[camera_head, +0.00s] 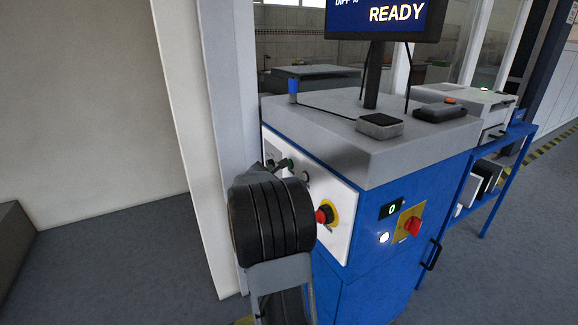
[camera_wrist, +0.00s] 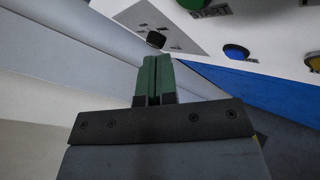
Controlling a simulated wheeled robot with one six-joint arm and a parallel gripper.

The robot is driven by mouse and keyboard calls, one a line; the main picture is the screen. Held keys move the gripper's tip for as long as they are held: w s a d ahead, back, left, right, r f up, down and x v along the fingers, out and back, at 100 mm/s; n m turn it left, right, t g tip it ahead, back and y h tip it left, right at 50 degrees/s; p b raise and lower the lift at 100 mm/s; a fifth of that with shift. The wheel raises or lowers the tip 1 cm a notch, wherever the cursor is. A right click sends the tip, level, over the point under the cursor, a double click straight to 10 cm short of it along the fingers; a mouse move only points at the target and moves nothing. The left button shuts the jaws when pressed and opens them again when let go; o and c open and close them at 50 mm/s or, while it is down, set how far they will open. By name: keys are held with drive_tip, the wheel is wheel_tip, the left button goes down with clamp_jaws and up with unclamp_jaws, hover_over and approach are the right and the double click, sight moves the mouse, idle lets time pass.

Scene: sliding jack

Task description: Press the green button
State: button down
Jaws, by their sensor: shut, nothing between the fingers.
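The green button (camera_head: 286,163) is small on the upper left of the white control panel (camera_head: 345,215) in the head view, just above my dark wrist. In the wrist view a dark green button (camera_wrist: 193,4) is cut by the top edge, above a label. My gripper (camera_wrist: 153,60) shows there with its two green fingers together and nothing between them. The fingertips lie below and left of the green button in that picture, close to a black knob (camera_wrist: 155,40). I cannot tell whether they touch anything.
The panel also carries a red emergency knob on yellow (camera_head: 325,214). A red rotary switch (camera_head: 412,226) and a lit white button (camera_head: 384,238) are on the blue cabinet front (camera_head: 355,285). The monitor (camera_head: 385,15) reads READY.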

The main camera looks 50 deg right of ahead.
drive_tip(key=shift+s+d+b, duration=0.35)
drive_tip(key=shift+d+b, duration=0.05)
drive_tip(key=shift+d, duration=0.4)
drive_tip(key=shift+s+d+b, duration=0.3)
drive_tip(key=shift+d+b, duration=0.05)
drive_tip(key=shift+d, duration=0.4)
drive_tip(key=shift+d, duration=0.1)
idle(1.0)
drive_tip(key=shift+s+d+b, duration=0.1)
drive_tip(key=shift+d+b, duration=0.15)
drive_tip(key=shift+b, duration=0.3)
